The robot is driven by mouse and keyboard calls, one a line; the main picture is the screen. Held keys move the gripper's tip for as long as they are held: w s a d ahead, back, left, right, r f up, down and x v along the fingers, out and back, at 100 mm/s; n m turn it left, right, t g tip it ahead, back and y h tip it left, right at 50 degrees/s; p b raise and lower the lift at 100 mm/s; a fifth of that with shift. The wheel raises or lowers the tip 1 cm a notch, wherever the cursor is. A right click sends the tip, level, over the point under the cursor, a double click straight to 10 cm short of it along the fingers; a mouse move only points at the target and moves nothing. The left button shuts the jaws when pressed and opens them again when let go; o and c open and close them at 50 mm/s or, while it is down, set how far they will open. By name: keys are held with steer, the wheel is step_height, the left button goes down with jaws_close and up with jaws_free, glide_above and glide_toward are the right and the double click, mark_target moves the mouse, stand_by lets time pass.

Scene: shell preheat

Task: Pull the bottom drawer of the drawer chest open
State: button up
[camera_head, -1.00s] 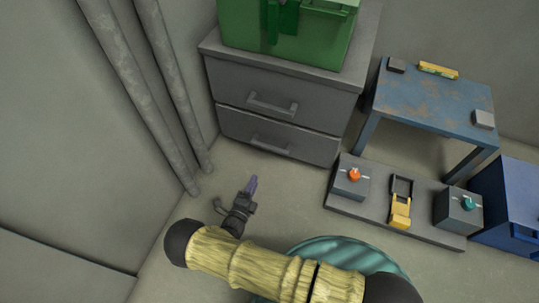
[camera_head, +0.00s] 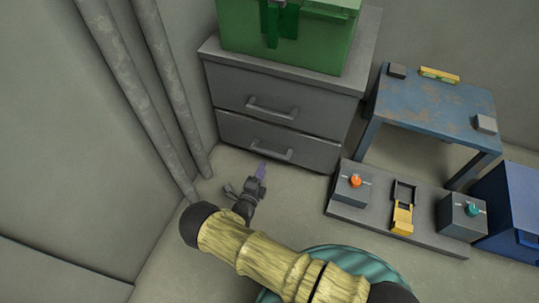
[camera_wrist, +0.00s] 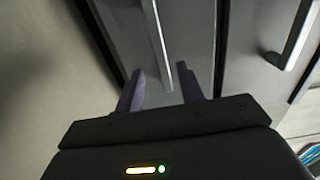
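The grey drawer chest (camera_head: 208,57) stands against the back wall with two drawers, both closed. The bottom drawer (camera_head: 315,152) has a grey bar handle (camera_head: 271,150). My gripper (camera_head: 262,168) is low in front of this handle. In the wrist view, the purple fingers of my gripper (camera_wrist: 161,76) are open, one on each side of the bottom handle (camera_wrist: 155,28). I cannot tell how far the handle reaches in between the fingers, and no contact shows. The top drawer's handle (camera_wrist: 291,38) is off to the right there.
A green box (camera_head: 310,40) sits on the chest. To the right are a blue table (camera_head: 435,105) and a grey base (camera_head: 372,217) with an orange knob (camera_head: 355,181) and a teal knob (camera_head: 473,209). Pipes (camera_head: 140,80) run at the left. Floor before the drawer is mostly clear.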

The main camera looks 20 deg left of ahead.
mark_target(270, 153)
steer(key=w+b, duration=0.1)
steer(key=w, duration=0.2)
steer(key=w+b, duration=0.1)
steer(key=w, duration=0.1)
steer(key=w+b, duration=0.1)
steer(key=w, duration=0.2)
steer(key=shift+w+d, duration=0.3)
steer(key=shift+w, duration=0.05)
steer(key=shift+d, duration=0.1)
steer(key=c, duration=0.6)
jaws_close()
